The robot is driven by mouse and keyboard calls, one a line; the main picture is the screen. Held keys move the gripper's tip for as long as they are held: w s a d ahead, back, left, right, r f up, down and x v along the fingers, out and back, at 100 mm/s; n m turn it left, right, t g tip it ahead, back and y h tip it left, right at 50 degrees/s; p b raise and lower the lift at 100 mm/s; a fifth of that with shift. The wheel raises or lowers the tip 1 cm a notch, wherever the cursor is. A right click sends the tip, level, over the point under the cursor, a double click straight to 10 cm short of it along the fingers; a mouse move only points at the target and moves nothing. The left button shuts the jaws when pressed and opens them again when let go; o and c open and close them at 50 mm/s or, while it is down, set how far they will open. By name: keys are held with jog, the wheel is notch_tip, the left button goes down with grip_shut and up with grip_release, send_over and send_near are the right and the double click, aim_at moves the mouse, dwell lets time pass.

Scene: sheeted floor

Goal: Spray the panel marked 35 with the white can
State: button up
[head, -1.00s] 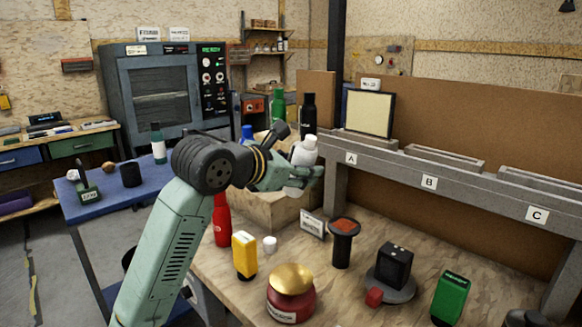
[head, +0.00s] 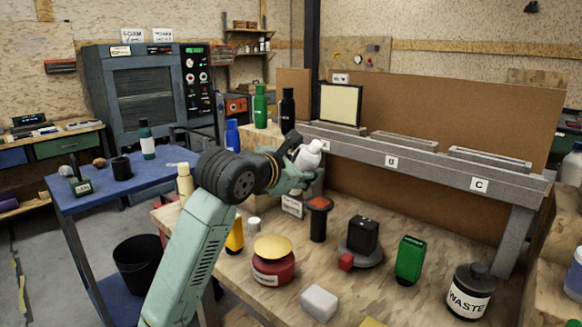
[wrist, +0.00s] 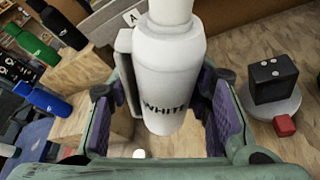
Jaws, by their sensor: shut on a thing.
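The white can (head: 309,155) is in my gripper (head: 298,178), near the left post of the grey rack. In the wrist view the can (wrist: 168,72) reads "WHITE" and sits between the purple finger pads of my gripper (wrist: 170,108). The fingers are shut on its body. A cream panel (head: 341,104) in a dark frame stands upright on the left end of the rack, behind and above the can. A small tag (head: 341,78) tops it, but its number is too small to read. The can is apart from the panel.
The grey rack (head: 440,168) has empty slots at B and C. Green (head: 260,106) and black (head: 287,108) bottles stand left of the panel, with a blue bottle (head: 232,135) nearby. A red pot (head: 273,265), a black cube (head: 362,234) and a waste can (head: 470,292) occupy the bench.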

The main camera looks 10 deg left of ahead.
jog(key=w+a+p, duration=0.5)
jog(key=w+a, duration=0.7)
jog(key=a, duration=0.3)
jog(key=shift+w+a, duration=0.2)
jog(key=shift+a, duration=0.15)
jog(key=shift+o, duration=0.5)
jog(key=shift+r, duration=0.1)
